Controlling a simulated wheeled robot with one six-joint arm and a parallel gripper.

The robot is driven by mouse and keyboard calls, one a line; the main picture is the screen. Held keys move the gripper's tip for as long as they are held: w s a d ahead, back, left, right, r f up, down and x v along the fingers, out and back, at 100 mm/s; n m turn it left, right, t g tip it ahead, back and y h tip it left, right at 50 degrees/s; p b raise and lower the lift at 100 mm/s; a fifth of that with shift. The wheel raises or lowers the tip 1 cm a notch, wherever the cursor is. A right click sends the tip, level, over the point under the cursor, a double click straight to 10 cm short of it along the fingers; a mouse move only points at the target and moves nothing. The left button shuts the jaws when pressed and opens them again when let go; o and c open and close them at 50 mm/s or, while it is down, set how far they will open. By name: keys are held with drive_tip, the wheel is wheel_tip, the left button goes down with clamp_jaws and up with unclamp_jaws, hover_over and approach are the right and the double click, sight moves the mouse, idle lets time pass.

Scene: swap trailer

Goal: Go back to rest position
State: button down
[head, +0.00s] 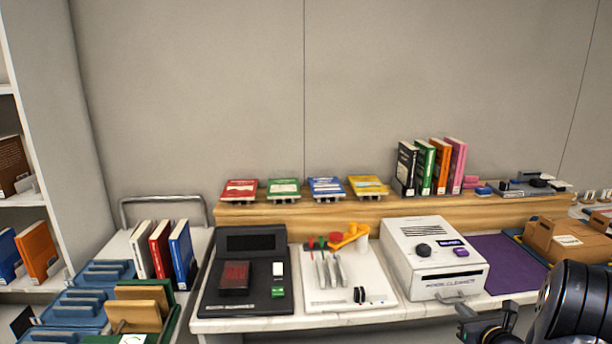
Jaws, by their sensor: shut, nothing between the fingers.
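My gripper (487,322) shows at the bottom right of the head view, dark and low, in front of the counter's front edge. Its fingers are close together with nothing held between them. My black arm rises beside it at the right edge and covers part of the counter there. The gripper is apart from the white book cleaner (432,262), which stands just behind and to its left.
The white counter (350,317) holds a black device (245,262), a tool tray (318,300) and a purple mat (500,250). A brown case (568,240) stands right. Books line the wooden shelf (300,218). A book trolley (118,245) stands left.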

drive_tip(key=shift+w+a, duration=0.1)
drive_tip(key=shift+w, duration=0.35)
